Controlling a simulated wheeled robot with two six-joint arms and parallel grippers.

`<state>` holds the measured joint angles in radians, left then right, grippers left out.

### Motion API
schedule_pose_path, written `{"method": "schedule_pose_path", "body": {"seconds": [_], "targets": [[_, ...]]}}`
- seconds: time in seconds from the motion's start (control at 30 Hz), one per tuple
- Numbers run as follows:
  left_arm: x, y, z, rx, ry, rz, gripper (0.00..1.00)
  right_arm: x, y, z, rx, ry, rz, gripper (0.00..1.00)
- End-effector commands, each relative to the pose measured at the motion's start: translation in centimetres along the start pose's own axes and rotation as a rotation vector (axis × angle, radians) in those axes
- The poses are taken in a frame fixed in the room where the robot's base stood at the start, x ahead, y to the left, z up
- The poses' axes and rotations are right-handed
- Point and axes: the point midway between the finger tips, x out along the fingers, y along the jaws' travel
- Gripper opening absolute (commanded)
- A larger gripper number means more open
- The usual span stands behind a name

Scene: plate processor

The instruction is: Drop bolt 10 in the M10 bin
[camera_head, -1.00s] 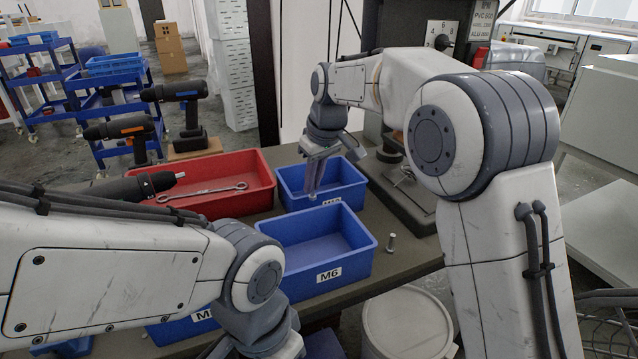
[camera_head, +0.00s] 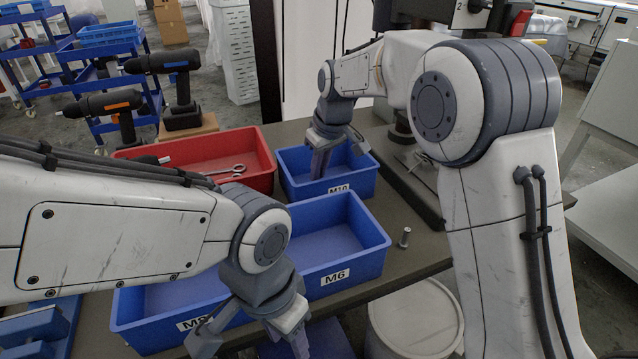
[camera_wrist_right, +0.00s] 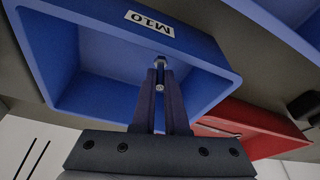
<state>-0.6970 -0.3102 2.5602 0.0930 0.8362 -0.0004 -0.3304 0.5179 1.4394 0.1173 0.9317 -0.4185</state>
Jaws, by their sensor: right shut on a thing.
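The blue M10 bin (camera_head: 339,189) stands at the back middle of the table, its label also showing in the right wrist view (camera_wrist_right: 148,22). My right gripper (camera_head: 317,172) points down over this bin's opening. In the right wrist view the right gripper (camera_wrist_right: 160,75) is shut on a small grey bolt (camera_wrist_right: 160,62), which shows at its fingertips against the bin's interior. I cannot read a number on the bolt. Another bolt (camera_head: 404,237) stands on the table, right of the M6 bin. My left gripper (camera_head: 255,340) is at the bottom, fingers apart, tips partly cut off.
The blue M6 bin (camera_head: 336,278) is in front of the M10 bin, with another blue bin (camera_head: 190,323) to its left. A red bin (camera_head: 265,160) holding a wrench (camera_head: 228,170) is left of the M10 bin. A machine base (camera_head: 412,172) is to its right.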

Motion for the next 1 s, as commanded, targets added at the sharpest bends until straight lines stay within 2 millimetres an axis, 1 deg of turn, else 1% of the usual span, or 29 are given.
{"method": "schedule_pose_path", "body": {"seconds": [0.1,0.2,0.47,0.57,0.6,0.63,0.67,1.0], "targets": [[0.6,-0.1,0.0,0.0,0.0,0.0,0.5,1.9,0.0,0.6,0.001,-0.004,-0.001,0.0],[0.9,-0.1,0.0,0.0,0.0,0.0,0.5,3.0,0.0,0.9,0.001,-0.003,-0.001,0.0],[0.8,-0.1,0.0,0.0,0.0,0.0,0.5,3.1,0.0,0.9,0.001,-0.001,0.0,0.0],[0.9,-0.1,0.0,0.0,0.0,0.0,0.5,3.4,0.0,1.0,0.001,-0.002,-0.001,0.0],[0.9,-0.1,0.0,0.0,0.0,0.0,0.5,3.3,0.0,1.0,0.001,-0.001,-0.001,0.23],[0.9,-0.1,0.0,0.0,0.0,0.0,0.5,3.3,0.0,1.0,0.001,-0.001,-0.001,0.34],[0.9,-0.1,0.0,0.0,0.0,0.0,0.5,3.3,0.0,1.0,0.001,-0.001,0.0,0.41],[0.8,-0.1,0.0,0.0,0.0,0.0,0.5,3.1,0.0,0.9,0.001,0.0,0.0,0.41]]}}
